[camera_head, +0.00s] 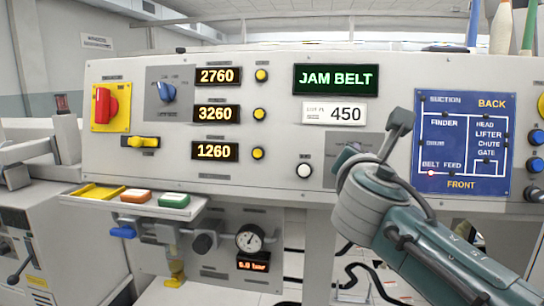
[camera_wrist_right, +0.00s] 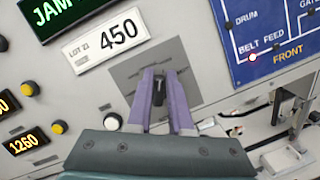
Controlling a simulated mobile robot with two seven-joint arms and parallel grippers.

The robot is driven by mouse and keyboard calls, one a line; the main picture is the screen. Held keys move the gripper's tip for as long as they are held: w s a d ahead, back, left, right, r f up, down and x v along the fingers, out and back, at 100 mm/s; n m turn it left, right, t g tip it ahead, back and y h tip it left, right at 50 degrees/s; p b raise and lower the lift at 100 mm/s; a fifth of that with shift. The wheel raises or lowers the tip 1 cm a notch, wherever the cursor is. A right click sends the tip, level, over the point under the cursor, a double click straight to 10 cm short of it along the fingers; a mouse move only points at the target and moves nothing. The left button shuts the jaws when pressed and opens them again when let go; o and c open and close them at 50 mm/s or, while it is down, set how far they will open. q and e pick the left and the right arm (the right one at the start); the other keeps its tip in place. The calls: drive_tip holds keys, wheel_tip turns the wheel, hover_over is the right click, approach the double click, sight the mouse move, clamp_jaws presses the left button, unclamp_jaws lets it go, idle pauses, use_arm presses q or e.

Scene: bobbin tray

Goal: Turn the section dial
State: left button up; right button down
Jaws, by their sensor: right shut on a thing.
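My right gripper (camera_wrist_right: 160,78) is in front of a dark grey square plate (camera_wrist_right: 128,77) on the panel, below the LOT 23 card. Its two purple fingers are shut on a small dark knob (camera_wrist_right: 158,92), which I take to be the section dial. In the head view, the wrist of my right arm covers most of the plate (camera_head: 372,147) and the dial. The dial's pointer and lettering cannot be read. On the blue section diagram (camera_head: 463,145), a red lamp (camera_head: 431,173) is lit at BELT FEED. My left gripper is not in view.
A green display (camera_head: 336,80) reads JAM BELT, above a card (camera_head: 334,113) showing 450. A white button (camera_head: 304,171) sits left of the dial plate. A blue knob (camera_head: 166,92), a red switch (camera_head: 103,106) and a button tray (camera_head: 135,207) are further left.

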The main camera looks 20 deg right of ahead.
drive_tip(key=shift+s+d+f+m+g+h+b, duration=0.15)
drive_tip(key=shift+m+g+b, duration=0.25)
drive_tip(key=shift+m, duration=1.45)
drive_tip(key=shift+s+f+m+g+h+b, duration=0.15)
drive_tip(key=shift+m+g, duration=0.4)
drive_tip(key=shift+m, duration=1.25)
drive_tip(key=shift+s+d+f+m+g+b, duration=0.1)
drive_tip(key=shift+f+m+g+b, duration=0.25)
drive_tip(key=shift+m, duration=1.5)
drive_tip(key=shift+r, duration=0.15)
drive_tip(key=c, duration=0.8)
unclamp_jaws()
drive_tip(key=shift+v, duration=4.95)
drive_tip(key=shift+r, duration=0.1)
